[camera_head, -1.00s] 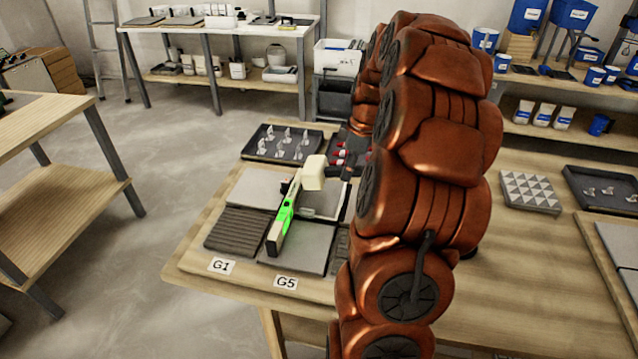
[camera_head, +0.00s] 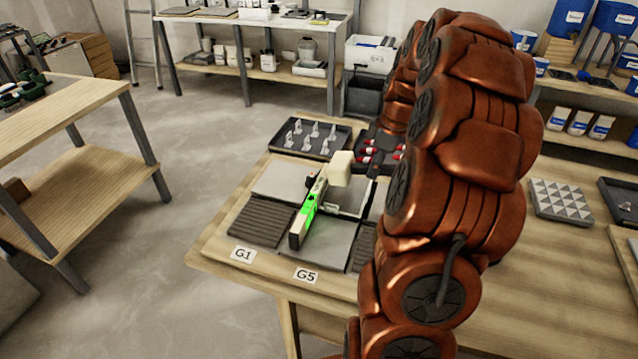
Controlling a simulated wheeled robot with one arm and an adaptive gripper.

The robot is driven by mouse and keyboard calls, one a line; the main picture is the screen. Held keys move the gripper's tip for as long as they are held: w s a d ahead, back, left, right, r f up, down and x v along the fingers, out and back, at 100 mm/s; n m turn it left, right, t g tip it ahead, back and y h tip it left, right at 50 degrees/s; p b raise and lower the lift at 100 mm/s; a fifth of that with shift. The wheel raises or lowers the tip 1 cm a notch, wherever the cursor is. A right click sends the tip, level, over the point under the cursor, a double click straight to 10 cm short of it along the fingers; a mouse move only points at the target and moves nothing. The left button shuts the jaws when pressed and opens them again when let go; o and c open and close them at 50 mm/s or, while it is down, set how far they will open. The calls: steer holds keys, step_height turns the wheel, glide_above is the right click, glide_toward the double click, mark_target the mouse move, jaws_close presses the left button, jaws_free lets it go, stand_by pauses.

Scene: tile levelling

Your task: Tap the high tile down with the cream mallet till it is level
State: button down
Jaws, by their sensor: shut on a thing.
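The mallet's cream head (camera_head: 340,168) is over the back part of the tile panel, beside the far end of a spirit level. Its handle runs right towards my arm. My gripper (camera_head: 374,169) is at the handle, mostly hidden behind my copper arm, and is shut on it. A pale tile (camera_head: 350,200) below and right of the head shows a light raised-looking edge; its exact height cannot be told. The spirit level (camera_head: 309,206), with a bright green section, lies across the tiles. Whether the head touches a tile cannot be seen.
A patterned tile (camera_head: 561,200) lies right. My arm hides the panel's right side.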

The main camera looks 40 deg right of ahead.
mark_target(369, 195)
steer(key=shift+f, duration=0.1)
steer(key=shift+s+f+b, duration=0.1)
steer(key=shift+f+b, duration=1.25)
steer(key=shift+f, duration=0.95)
steer(key=shift+d+r, duration=0.1)
steer(key=shift+r, duration=2.25)
step_height(369, 195, down, 6)
steer(key=b, duration=0.2)
steer(key=shift+b, duration=0.4)
steer(key=shift+r+p, duration=0.85)
steer(key=shift+r, duration=2.1)
steer(key=shift+f, duration=0.1)
